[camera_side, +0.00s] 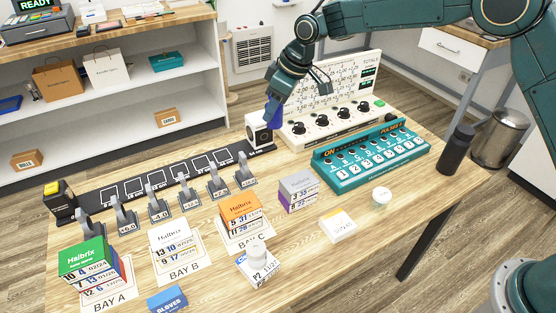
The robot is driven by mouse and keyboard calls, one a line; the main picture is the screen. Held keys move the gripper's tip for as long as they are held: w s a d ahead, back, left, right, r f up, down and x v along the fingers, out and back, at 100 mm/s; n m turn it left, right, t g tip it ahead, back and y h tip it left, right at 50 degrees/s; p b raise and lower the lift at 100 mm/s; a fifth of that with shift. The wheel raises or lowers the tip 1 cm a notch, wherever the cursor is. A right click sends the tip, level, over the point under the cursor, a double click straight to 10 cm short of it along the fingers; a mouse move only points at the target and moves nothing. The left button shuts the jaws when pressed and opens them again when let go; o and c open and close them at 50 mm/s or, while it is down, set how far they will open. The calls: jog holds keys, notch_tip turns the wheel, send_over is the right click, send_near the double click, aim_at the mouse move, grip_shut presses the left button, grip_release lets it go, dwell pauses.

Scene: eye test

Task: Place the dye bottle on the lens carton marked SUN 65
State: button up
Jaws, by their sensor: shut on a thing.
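My gripper (276,98) is above the back of the bench, pointing down, just right of the white block at the right end of the black rail. It is shut on a small blue thing (273,114), partly hidden, which may be the dye bottle. The blue thing overlaps the white block (257,128) in view; I cannot tell if they touch. Lens cartons stand in stacks: green-topped (83,256) at BAY A, white (171,236) at BAY B, orange-topped (240,207) at BAY C, grey and purple (298,186) to their right. I cannot read SUN 65 on any.
A white jar (257,254) stands on a P2 carton at the front; another small jar (382,196) is farther right. Grey upright clips (158,207) line the rail. A teal keypad (373,157), a white totals panel (335,105) and a dark flask (456,149) stand at the right.

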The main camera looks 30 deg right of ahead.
jog(key=shift+s+d+r, duration=0.2)
jog(key=shift+s+r, duration=0.1)
jog(key=shift+s, duration=0.25)
jog(key=s+d+r, duration=0.3)
jog(key=s, duration=0.7)
send_over(338, 222)
jog(key=shift+n, duration=0.3)
notch_tip(338, 222, down, 17)
jog(key=shift+r, duration=0.2)
jog(key=shift+f, duration=1.9)
jog(key=shift+f, duration=0.15)
jog(key=o, duration=1.1)
jog(key=shift+c, duration=0.2)
